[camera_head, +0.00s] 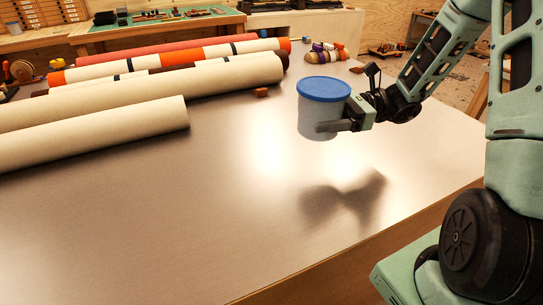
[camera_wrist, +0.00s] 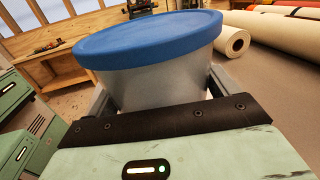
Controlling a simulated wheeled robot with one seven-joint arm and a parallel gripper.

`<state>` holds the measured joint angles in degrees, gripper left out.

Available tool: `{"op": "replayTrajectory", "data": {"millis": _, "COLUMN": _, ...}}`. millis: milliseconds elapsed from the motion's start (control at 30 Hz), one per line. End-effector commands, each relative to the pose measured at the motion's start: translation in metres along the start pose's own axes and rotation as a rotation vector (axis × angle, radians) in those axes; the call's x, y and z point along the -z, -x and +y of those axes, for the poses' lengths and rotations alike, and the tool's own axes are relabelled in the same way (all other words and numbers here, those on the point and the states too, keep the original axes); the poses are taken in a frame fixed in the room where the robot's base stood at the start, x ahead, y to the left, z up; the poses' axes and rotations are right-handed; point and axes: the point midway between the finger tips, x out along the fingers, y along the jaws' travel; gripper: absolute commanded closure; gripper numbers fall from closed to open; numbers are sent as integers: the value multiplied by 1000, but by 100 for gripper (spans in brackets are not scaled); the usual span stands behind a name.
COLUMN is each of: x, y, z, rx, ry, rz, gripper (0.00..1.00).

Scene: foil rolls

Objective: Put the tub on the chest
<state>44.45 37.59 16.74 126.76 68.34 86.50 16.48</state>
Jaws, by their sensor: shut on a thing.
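The tub (camera_head: 320,112) is pale grey with a blue lid. My gripper (camera_head: 336,122) is shut around its sides and holds it upright above the metal table, at the right of the head view. Its shadow falls on the table below, apart from it. In the wrist view the tub (camera_wrist: 160,82) sits between the two fingers, its lid on top and facing up. One finger is mostly hidden behind the tub in the head view. No chest stands out clearly; a small wooden drawer unit (camera_head: 45,12) is at the far upper left, and I cannot tell if it is the chest.
Several long rolls (camera_head: 150,88) lie across the left and back of the table (camera_head: 200,225). A small brown block (camera_head: 261,92) and some colourful items (camera_head: 325,53) lie near the back. The table's middle and front are clear. A workbench with a green mat (camera_head: 165,22) stands behind.

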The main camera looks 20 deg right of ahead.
Motion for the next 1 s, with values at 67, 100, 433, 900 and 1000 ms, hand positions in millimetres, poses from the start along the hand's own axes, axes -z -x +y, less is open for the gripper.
{"op": "replayTrajectory", "data": {"millis": 67, "x": 10, "y": 0, "z": 0, "rx": 0, "ry": -3, "rz": -2, "gripper": 36}}
{"op": "replayTrajectory", "data": {"millis": 100, "x": 18, "y": 0, "z": 1, "rx": 0, "ry": -5, "rz": -3, "gripper": 36}}
{"op": "replayTrajectory", "data": {"millis": 433, "x": 60, "y": 0, "z": 3, "rx": 0, "ry": -3, "rz": -2, "gripper": 36}}
{"op": "replayTrajectory", "data": {"millis": 900, "x": 98, "y": 0, "z": 5, "rx": 0, "ry": 1, "rz": 0, "gripper": 36}}
{"op": "replayTrajectory", "data": {"millis": 1000, "x": 98, "y": 0, "z": 5, "rx": 0, "ry": 1, "rz": 0, "gripper": 36}}
